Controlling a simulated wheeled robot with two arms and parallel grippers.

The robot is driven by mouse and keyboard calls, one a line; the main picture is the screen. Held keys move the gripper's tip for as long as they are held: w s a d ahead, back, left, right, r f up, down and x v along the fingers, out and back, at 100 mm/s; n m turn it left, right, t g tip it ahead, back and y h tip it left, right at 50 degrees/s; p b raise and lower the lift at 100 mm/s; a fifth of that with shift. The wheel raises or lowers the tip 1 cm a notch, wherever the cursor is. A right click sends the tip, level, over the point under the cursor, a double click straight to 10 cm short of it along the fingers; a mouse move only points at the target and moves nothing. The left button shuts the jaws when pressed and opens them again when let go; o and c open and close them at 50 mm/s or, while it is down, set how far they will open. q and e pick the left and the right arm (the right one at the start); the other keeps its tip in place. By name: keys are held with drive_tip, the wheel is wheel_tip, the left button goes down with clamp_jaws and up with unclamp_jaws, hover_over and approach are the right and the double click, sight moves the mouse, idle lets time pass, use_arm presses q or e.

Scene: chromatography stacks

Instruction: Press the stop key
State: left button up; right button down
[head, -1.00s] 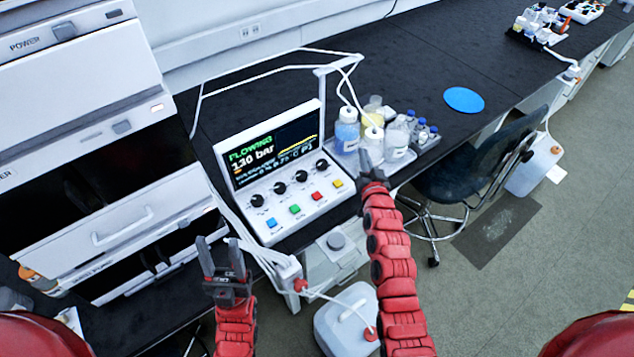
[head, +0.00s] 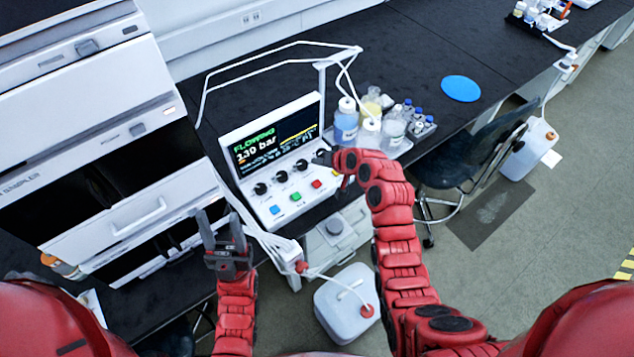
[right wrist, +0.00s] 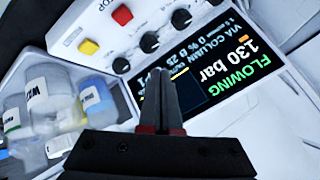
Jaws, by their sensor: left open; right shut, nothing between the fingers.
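The control box (head: 262,190) has a lit display (head: 280,140) reading FLOWING and 130 bar, a row of black knobs and coloured keys. The red key (head: 316,184) is uncovered in the head view; in the right wrist view it shows (right wrist: 122,14) beside partly cut-off lettering ending in "TOP". My right gripper (head: 322,157) is shut and empty, above the box's right end near the last knob. In the right wrist view its fingertips (right wrist: 160,74) overlap the display's edge, apart from the red key. My left gripper (head: 219,220) is open and empty, left of the box.
A yellow key (right wrist: 88,47) sits beside the red one. Bottles, one blue (head: 346,125), stand in a tray right of the box. White tubing hangs on a frame (head: 322,75) behind it. A white jug (head: 345,308) stands below the bench.

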drive_tip(key=b, duration=0.4)
hover_over(319, 186)
wheel_tip(319, 186, down, 7)
drive_tip(key=shift+f, duration=0.1)
drive_tip(key=shift+f+b, duration=0.45)
drive_tip(key=shift+f, duration=0.3)
idle(1.2)
drive_tip(key=shift+f+b, duration=0.45)
drive_tip(key=shift+f+b, duration=0.5)
idle(0.5)
idle(0.4)
drive_tip(key=shift+r+p, duration=0.5)
drive_tip(key=shift+r, duration=0.45)
